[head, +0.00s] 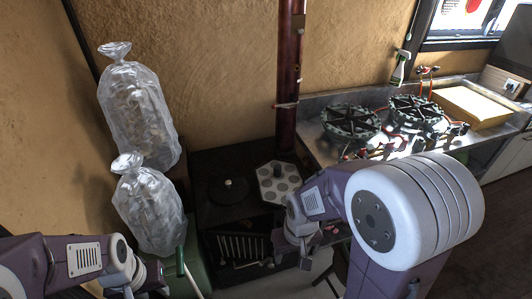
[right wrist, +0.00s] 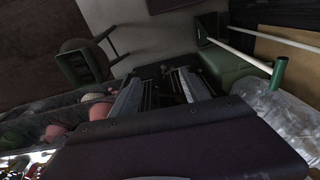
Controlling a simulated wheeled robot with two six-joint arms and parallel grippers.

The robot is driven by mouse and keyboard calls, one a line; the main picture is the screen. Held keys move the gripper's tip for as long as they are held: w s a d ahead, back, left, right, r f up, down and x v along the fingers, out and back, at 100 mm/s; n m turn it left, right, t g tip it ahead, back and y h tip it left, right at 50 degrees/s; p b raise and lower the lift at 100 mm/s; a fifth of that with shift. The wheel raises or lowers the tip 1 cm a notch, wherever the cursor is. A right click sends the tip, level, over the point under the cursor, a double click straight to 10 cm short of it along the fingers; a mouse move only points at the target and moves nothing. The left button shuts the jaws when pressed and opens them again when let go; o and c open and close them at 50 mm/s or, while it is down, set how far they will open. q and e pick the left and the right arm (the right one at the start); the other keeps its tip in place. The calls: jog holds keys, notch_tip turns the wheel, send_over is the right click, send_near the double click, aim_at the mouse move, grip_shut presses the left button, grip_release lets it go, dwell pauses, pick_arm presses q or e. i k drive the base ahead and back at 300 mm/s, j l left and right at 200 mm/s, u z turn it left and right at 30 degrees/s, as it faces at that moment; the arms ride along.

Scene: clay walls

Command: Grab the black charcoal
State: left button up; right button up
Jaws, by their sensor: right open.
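I cannot make out a piece of black charcoal for certain in either view. A low black stove (head: 235,165) stands against the back wall, with a round dark lid (head: 229,188) and a pale hexagonal plate with round holes (head: 277,183) on top. My right gripper (head: 308,258) hangs in front of the stove's right side, partly hidden by its own wrist. In the right wrist view the gripper (right wrist: 162,92) is open, and I see nothing held between its fingers. My left arm comes in at the lower left, left of the stove; its fingers do not show clearly.
Two clear plastic bags, one upper (head: 138,112) and one lower (head: 150,212), stand left of the stove. A green box (right wrist: 222,66) and a green-tipped stick (right wrist: 279,73) are near the right gripper. A metal counter (head: 318,146) with gas burners (head: 350,122) is at right.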

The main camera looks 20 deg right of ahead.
aim_at(277, 170)
jog(key=i+l+u, duration=0.35)
jog(key=l+u, duration=0.15)
jog(key=i+l+u, duration=0.1)
jog(key=l+u, duration=0.15)
jog(key=l, duration=0.2)
jog(key=i+l+u, duration=0.2)
jog(key=l, duration=0.2)
jog(key=k+j, duration=0.05)
jog(key=k, duration=0.05)
